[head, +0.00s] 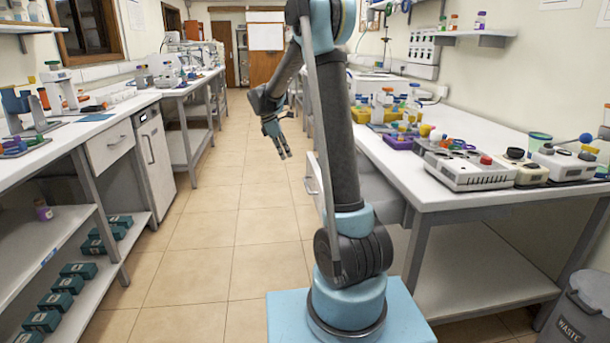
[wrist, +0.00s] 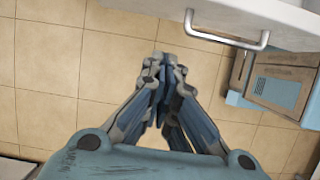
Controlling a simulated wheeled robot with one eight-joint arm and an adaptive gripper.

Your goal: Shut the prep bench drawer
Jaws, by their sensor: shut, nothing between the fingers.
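A white drawer (head: 313,188) juts out into the aisle from under the right-hand bench (head: 465,185). Its front has a metal handle and faces the aisle; my arm hides part of the drawer. In the wrist view, a white drawer front (wrist: 215,12) with a metal bar handle (wrist: 228,38) crosses the top right. My gripper (head: 284,154) is over the aisle, left of the drawer and apart from it. In the wrist view, its fingers (wrist: 164,66) are together and empty, pointing toward the drawer side, with floor tiles behind them. The gap to the handle cannot be told exactly.
Another drawer (head: 108,144) sits flush under the left bench, beside a small white cabinet (head: 155,160). The tiled aisle (head: 215,225) is clear. Testing devices (head: 470,168) crowd the right bench top. A waste bin (head: 580,315) stands at the lower right.

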